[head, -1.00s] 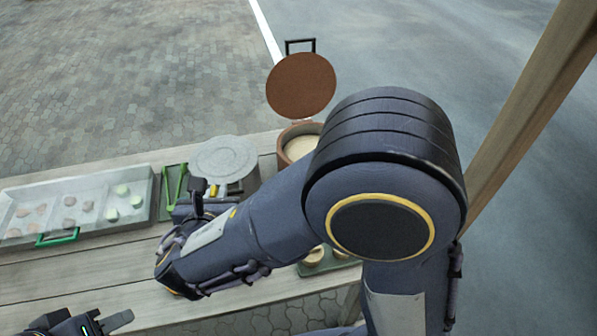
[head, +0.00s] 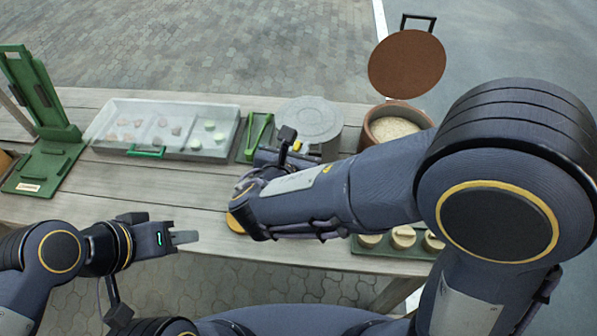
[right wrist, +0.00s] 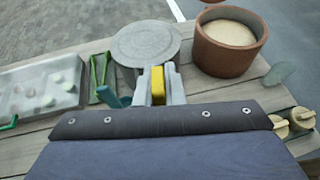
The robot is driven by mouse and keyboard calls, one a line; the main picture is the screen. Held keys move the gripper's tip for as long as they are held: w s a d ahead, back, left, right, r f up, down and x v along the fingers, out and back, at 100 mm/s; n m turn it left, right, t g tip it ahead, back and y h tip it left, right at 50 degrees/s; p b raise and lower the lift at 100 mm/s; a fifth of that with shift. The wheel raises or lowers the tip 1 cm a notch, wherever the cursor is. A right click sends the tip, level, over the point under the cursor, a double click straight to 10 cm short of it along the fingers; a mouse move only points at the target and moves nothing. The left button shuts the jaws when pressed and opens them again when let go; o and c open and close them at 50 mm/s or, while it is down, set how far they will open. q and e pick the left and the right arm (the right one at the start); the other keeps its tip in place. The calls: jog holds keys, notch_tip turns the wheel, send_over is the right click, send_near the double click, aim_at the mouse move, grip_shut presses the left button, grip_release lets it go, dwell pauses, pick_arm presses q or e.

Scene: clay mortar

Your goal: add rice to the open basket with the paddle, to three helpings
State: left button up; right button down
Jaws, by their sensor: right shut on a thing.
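My right gripper (right wrist: 157,88) is shut on a yellow piece (right wrist: 157,84), which also shows in the head view (head: 297,146); I cannot tell whether it is the paddle's handle. The gripper is just in front of a grey round-topped drum (head: 308,118). The brown pot of rice (head: 372,128) stands open to its right, with its round brown lid (head: 406,62) raised; pale rice (right wrist: 230,34) fills it. Small tan round baskets (head: 403,237) sit on a green tray (head: 385,250), partly hidden by my right arm; which is open is unclear. My left gripper (head: 184,238) is over the paving before the table.
A clear-covered tray (head: 160,128) of food pieces has a green handle. Green tongs (head: 257,135) lie beside it. A green stand (head: 48,140) is at the far left. A grey-green oval thing (right wrist: 278,73) shows right of the pot. The table's front left is clear.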

jog(key=shift+f+b, duration=0.2)
jog(key=shift+b, duration=0.15)
notch_tip(320, 180, down, 12)
jog(key=b, duration=1)
jog(key=shift+r, duration=0.1)
jog(key=shift+f+b, duration=0.5)
jog(key=shift+b, duration=0.15)
dwell(0.4)
jog(key=shift+r, duration=0.1)
dwell(0.4)
notch_tip(320, 180, up, 13)
jog(key=p, duration=1.1)
dwell(1.6)
